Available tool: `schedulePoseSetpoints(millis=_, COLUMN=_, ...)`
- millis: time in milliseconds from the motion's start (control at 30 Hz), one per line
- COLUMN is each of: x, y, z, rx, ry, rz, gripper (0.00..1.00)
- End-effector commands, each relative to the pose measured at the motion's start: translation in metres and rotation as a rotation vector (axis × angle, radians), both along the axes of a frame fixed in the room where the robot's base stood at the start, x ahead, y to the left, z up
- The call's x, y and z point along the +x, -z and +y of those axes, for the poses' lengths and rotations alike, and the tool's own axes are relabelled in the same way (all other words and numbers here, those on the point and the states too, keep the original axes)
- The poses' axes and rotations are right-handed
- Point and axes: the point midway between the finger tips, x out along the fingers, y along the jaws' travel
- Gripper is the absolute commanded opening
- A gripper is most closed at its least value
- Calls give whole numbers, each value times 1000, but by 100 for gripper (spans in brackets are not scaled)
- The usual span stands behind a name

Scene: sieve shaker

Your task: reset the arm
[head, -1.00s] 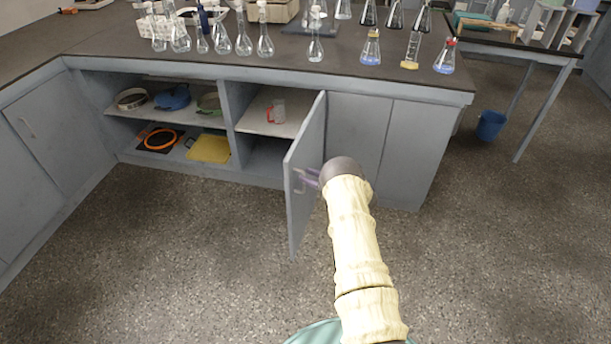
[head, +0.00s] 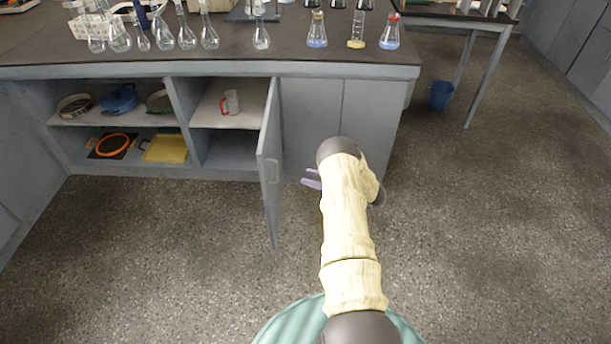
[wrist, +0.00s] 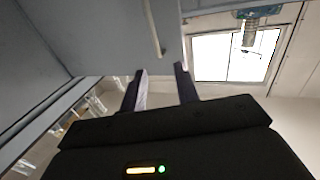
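My gripper (head: 311,179) is just right of the open cabinet door (head: 269,160) in the head view, apart from the door's handle (head: 272,171). My own arm hides part of it. In the wrist view my gripper (wrist: 160,82) has its two fingers spread with a gap between them and nothing held. The door handle (wrist: 153,28) shows beyond the fingertips on the grey door panel.
The grey cabinet's open shelves hold a blue pan (head: 119,99), an orange ring (head: 113,145), a yellow tray (head: 166,148) and a red-handled jug (head: 230,102). Glassware stands on the dark counter (head: 270,55). A blue bucket (head: 440,95) is right. The floor is clear.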

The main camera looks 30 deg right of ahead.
Motion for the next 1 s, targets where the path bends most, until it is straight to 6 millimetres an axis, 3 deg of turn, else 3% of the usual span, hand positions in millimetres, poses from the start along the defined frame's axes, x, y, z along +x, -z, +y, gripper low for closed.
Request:
schedulePoseSetpoints(millis=433, x=0, y=-1, z=-2, rx=-2, ry=6, rz=-1, gripper=31)
schedulePoseSetpoints(millis=567, x=11, y=-10, z=-3, rx=-30, ry=42, rz=0, gripper=31)
schedulePoseSetpoints(millis=800, x=62, y=-59, z=-7, rx=-171, ry=264, rz=32, gripper=31)
schedulePoseSetpoints(millis=1000, x=88, y=-105, z=-3, rx=-264, ry=467, rz=119, gripper=31)
